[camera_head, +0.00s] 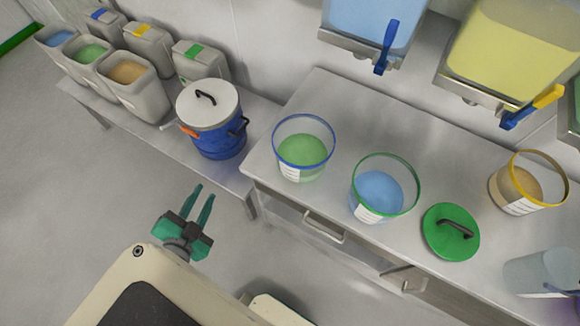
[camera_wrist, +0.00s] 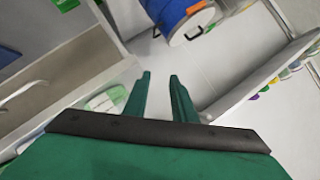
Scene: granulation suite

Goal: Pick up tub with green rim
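The tub with green rim (camera_head: 384,188) is a clear round tub with blue contents and a white label. It stands upright on the steel counter in the head view, between the blue-rimmed tub and a green lid. My gripper (camera_head: 204,198) is left of the counter, lower than its top and well apart from the tub. Its two green fingers are parted with nothing between them; they also show in the wrist view (camera_wrist: 160,82). The green-rimmed tub cannot be made out in the wrist view.
The blue-rimmed tub (camera_head: 303,148) with green contents stands close on the left. The green lid (camera_head: 450,231) lies to the right, near a yellow-rimmed tub (camera_head: 527,182). A blue drum (camera_head: 212,118) stands on the lower bench. Dispensers (camera_head: 520,45) overhang the counter's back.

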